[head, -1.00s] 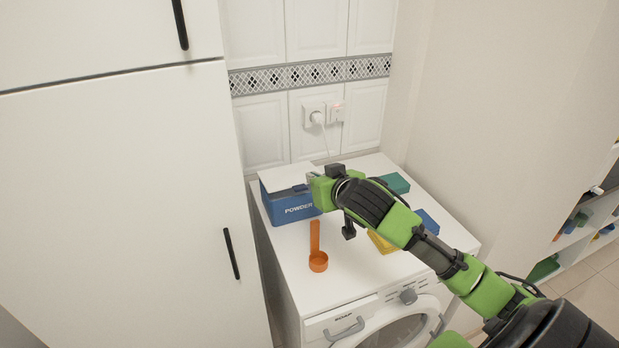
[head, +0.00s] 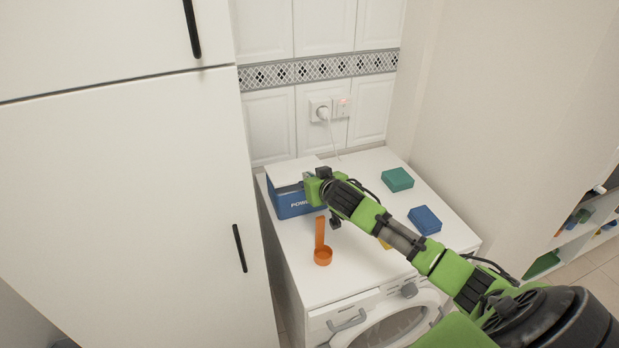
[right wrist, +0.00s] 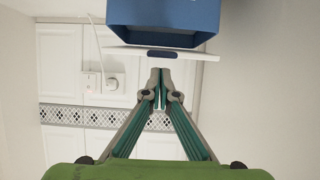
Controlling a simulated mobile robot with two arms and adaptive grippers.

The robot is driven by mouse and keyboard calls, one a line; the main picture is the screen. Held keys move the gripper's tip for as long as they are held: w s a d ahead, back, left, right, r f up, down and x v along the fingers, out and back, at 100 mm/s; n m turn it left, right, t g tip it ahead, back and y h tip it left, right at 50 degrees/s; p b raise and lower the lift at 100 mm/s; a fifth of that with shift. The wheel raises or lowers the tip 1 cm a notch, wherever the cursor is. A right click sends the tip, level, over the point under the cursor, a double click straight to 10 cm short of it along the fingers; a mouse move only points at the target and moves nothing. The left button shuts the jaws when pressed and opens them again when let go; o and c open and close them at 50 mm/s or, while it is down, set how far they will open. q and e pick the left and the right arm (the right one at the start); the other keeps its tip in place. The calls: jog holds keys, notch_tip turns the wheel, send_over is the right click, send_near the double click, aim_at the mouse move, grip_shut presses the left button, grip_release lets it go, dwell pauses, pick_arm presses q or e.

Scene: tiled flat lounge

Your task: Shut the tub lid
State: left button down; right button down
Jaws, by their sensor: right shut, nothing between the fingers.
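The blue powder tub (head: 290,207) stands at the back left of the washing machine top; it also shows in the right wrist view (right wrist: 165,14). Its white lid (head: 290,170) is raised, with a dark gap between it and the tub's rim. In the right wrist view the lid (right wrist: 120,51) is a thin slab with a dark tab. My right gripper (head: 308,179) is at the tub's front right corner, partly covering the tub and lid. In the right wrist view its fingers (right wrist: 160,76) are shut and empty, their tips close to the lid; contact is unclear. My left gripper is out of view.
An orange scoop (head: 322,255) lies in front of the tub. Teal (head: 397,179) and blue (head: 425,220) blocks lie to the right; a yellow block (head: 386,244) is mostly behind my arm. A tall white cabinet (head: 120,200) stands at left. A plug and cord (head: 323,113) are behind.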

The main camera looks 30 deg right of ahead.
jog(key=shift+s+f, duration=0.2)
jog(key=shift+f, duration=0.3)
jog(key=shift+f, duration=0.1)
jog(key=f+b, duration=0.1)
jog(key=f, duration=0.1)
jog(key=s+f+b, duration=0.1)
jog(key=f, duration=0.1)
jog(key=shift+s+a+f, duration=0.2)
jog(key=shift+f, duration=0.2)
